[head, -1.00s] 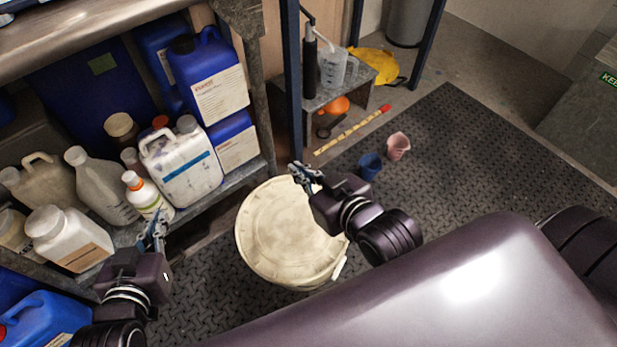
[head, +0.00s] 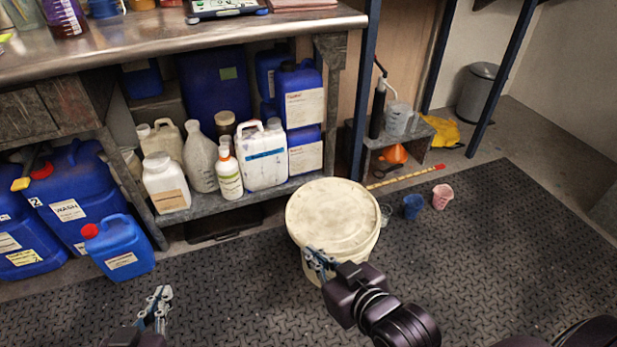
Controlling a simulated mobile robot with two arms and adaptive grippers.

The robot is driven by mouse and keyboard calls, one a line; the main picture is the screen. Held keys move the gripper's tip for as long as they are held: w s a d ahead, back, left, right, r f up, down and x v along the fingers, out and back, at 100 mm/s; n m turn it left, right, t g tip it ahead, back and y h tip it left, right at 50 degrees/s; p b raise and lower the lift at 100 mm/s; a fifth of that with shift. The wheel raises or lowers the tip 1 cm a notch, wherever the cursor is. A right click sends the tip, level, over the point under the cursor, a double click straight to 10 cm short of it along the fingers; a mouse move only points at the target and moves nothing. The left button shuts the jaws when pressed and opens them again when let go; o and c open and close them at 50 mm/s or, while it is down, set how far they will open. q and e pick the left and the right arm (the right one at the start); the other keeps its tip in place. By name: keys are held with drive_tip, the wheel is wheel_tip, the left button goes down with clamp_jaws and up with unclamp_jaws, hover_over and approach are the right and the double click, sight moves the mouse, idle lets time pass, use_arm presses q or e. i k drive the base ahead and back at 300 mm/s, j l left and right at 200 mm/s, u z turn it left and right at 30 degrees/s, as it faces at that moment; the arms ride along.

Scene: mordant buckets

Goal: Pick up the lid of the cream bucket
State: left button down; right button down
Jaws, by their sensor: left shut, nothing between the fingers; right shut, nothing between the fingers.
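The cream bucket (head: 318,268) stands upright on the dark floor mat, in front of the bench, in the head view. Its round cream lid (head: 333,215) sits on top, scuffed and closed over the rim. My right gripper (head: 318,262) is shut and empty; in the picture it overlaps the near side of the bucket, below the lid's edge. I cannot tell whether it touches the bucket. My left gripper (head: 158,305) is shut and empty over the mat, well to the left of the bucket.
A workbench (head: 180,50) runs along the back, with jugs and bottles on its lower shelf (head: 230,205). Blue canisters (head: 118,248) stand at left. The mat (head: 510,250) is clear at right.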

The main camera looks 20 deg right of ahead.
sight(341, 217)
drive_tip(key=l+u, duration=0.15)
drive_tip(key=u, duration=1.9)
drive_tip(key=k+l, duration=0.2)
drive_tip(key=l, duration=0.25)
drive_tip(key=k+l+u, duration=0.15)
drive_tip(key=l, duration=0.35)
drive_tip(key=k+l, duration=0.3)
drive_tip(key=l, duration=0.15)
drive_tip(key=k+l+u, duration=0.1)
drive_tip(key=l, duration=0.35)
drive_tip(key=k+l+u, duration=0.1)
drive_tip(key=k+l, duration=0.25)
drive_tip(key=l, duration=0.1)
